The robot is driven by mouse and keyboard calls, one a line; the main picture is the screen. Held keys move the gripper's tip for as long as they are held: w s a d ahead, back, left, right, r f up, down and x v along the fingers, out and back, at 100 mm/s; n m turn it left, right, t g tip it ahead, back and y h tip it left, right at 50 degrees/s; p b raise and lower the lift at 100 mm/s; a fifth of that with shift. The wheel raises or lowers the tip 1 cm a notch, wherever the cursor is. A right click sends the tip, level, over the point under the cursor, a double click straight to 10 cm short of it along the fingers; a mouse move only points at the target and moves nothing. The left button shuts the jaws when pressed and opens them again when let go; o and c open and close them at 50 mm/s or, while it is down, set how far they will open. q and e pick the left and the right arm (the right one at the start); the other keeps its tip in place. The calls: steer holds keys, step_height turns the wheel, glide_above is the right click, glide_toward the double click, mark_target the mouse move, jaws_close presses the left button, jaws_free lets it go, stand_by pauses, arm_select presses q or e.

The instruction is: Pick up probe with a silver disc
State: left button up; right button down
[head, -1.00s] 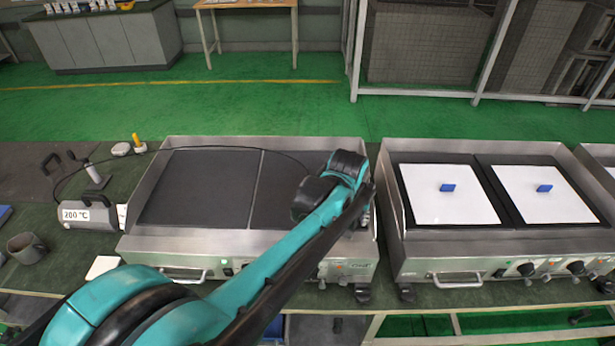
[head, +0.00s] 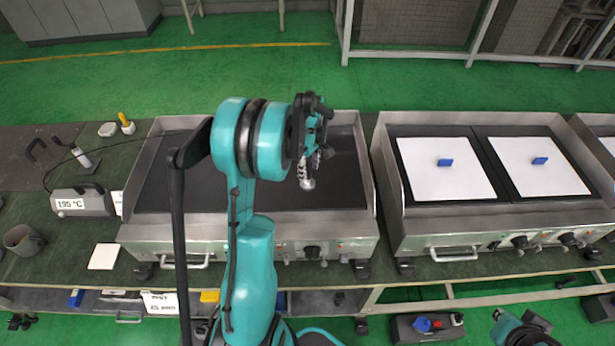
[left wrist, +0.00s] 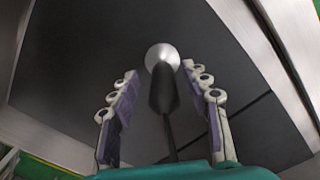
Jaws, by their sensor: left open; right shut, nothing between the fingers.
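The probe lies over the dark hot plate of the left grill (head: 215,222). In the left wrist view its round silver disc (left wrist: 162,57) and black handle (left wrist: 163,92) show between my left fingers, with dark gaps on both sides. My left gripper (left wrist: 161,76) is open. In the head view this left gripper (head: 309,165) points down over the plate's right half, and the silver disc (head: 308,184) shows just below it. How far the fingertips are from the probe cannot be told. My right gripper (head: 532,328) is shut and empty, low at the right edge.
A grey meter (head: 85,203) reading 195 °C stands left of the grill, with a black cable. A mug (head: 22,240) and a white card (head: 103,256) are near it. A second grill (head: 490,222) with white plates stands right. The grill's metal side walls rise around the plate.

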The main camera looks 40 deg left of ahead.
mark_target(309, 176)
arm_select(q)
step_height(309, 176, down, 4)
steer(key=shift+s+f+b, duration=0.1)
steer(key=shift+s+b, duration=0.05)
steer(key=shift+b, duration=0.55)
jaws_close()
steer(key=shift+r, duration=0.2)
